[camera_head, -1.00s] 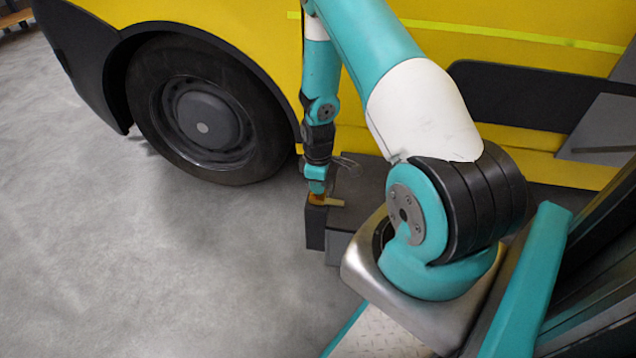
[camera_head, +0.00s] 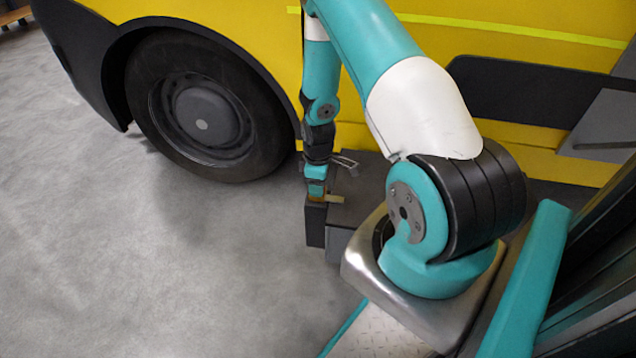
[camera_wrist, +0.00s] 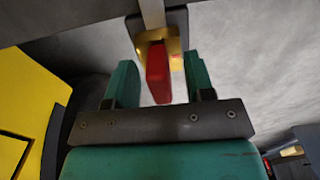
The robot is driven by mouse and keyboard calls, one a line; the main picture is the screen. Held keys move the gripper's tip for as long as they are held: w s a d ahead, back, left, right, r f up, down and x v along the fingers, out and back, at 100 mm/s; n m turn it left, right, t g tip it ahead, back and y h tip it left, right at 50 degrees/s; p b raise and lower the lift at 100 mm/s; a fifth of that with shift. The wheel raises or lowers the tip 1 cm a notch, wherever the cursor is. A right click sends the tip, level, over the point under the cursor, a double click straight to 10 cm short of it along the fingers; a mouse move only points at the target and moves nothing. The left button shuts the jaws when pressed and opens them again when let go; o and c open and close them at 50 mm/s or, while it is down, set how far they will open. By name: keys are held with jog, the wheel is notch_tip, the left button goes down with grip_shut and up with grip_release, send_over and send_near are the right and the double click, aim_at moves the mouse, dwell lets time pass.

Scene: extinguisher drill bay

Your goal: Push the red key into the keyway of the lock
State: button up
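The red key (camera_wrist: 158,73) shows in the wrist view, its red head pointing toward my gripper. Its far end meets the brass face of the lock (camera_wrist: 173,43); how deep it sits in the keyway I cannot tell. My gripper (camera_wrist: 158,62) has its two teal fingers apart, one on each side of the key, with a visible gap on both sides. In the head view my gripper (camera_head: 316,188) is low at the dark block, and the key is hidden there.
The dark block (camera_head: 315,226) stands beside a low dark box. A brass piece (camera_head: 333,198) lies on top. The yellow vehicle (camera_head: 240,25) with its black wheel (camera_head: 205,110) is close behind. Grey floor (camera_head: 120,270) is open to the left.

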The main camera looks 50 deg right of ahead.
jog(key=shift+r, duration=0.1)
notch_tip(320, 180, up, 17)
jog(key=p, duration=0.5)
jog(key=shift+r, duration=0.15)
